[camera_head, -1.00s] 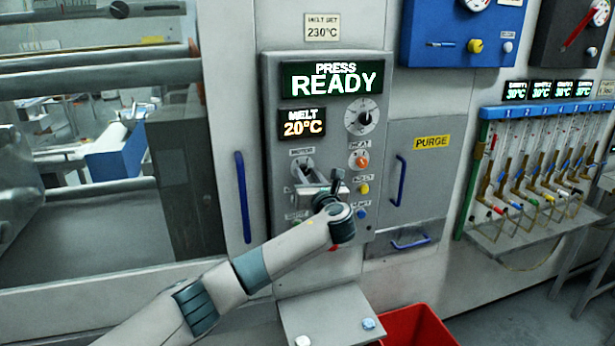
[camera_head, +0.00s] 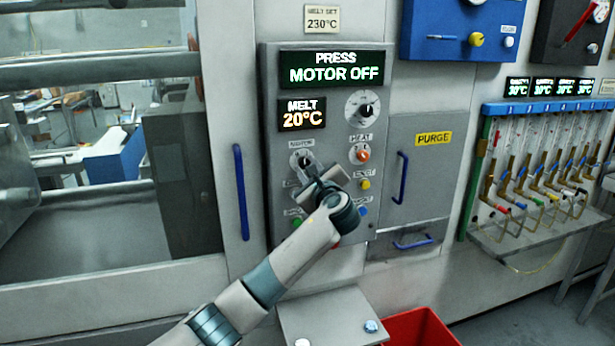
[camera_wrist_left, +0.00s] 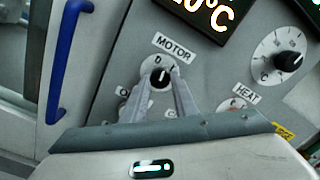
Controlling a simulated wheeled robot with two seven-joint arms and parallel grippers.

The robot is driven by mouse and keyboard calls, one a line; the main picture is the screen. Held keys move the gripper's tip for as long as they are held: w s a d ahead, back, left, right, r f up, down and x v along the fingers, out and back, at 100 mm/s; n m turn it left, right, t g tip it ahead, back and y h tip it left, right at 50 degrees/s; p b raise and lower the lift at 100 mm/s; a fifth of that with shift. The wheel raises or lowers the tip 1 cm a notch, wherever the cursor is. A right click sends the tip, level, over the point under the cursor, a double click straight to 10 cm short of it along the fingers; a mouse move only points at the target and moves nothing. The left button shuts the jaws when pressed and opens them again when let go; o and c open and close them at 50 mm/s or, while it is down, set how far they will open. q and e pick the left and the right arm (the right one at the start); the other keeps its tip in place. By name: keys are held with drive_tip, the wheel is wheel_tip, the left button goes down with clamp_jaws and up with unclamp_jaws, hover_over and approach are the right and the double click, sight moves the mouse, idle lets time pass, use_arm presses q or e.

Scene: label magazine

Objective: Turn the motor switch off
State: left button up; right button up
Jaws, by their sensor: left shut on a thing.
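The motor switch (camera_wrist_left: 160,77) is a black knob on a round pale dial under the MOTOR label on the grey control panel (camera_head: 335,110). It also shows in the head view (camera_head: 303,160). My left gripper (camera_head: 309,172) is at the switch, and in the left wrist view its two fingers (camera_wrist_left: 161,84) are closed on the knob from both sides. The press display (camera_head: 332,68) reads "PRESS MOTOR OFF". The fingers hide part of the dial. My right gripper is in neither view.
The HEAT knob (camera_head: 361,155) and a yellow button (camera_head: 365,184) are right of my gripper. Blue door handles (camera_head: 241,192) flank the panel. Below are a grey shelf (camera_head: 325,315) and a red bin (camera_head: 420,328).

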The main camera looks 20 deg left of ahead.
use_arm(q)
drive_tip(key=n+b, duration=0.2)
drive_tip(key=shift+f+n, duration=0.2)
drive_tip(key=shift+n, duration=0.2)
drive_tip(key=shift+r+n+b, duration=0.15)
drive_tip(key=shift+n+b, duration=0.6)
drive_tip(key=shift+n, duration=0.35)
drive_tip(key=o, duration=1.1)
drive_tip(key=shift+c, duration=0.2)
drive_tip(key=shift+s+d, duration=0.1)
